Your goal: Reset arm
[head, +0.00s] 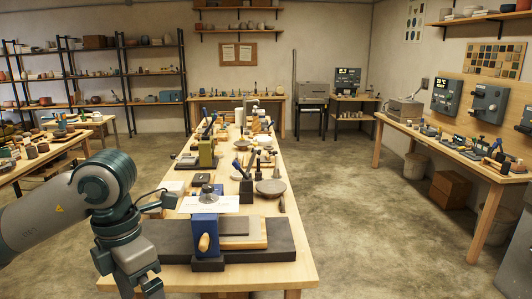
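My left arm (95,195) comes in from the left and bends down in front of the near left corner of the long wooden table (295,272). Its lower end (140,278), by my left gripper, is cut by the bottom edge of the picture. The fingertips do not show clearly, and I see nothing held there. My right arm and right gripper are out of view.
The table's near end holds a dark slab (170,238), a blue block with a wooden knob (205,236) and a grey plate on a board (245,232). Several tools stand farther back. Side benches (455,148) flank it. Open floor (350,200) lies right of the table.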

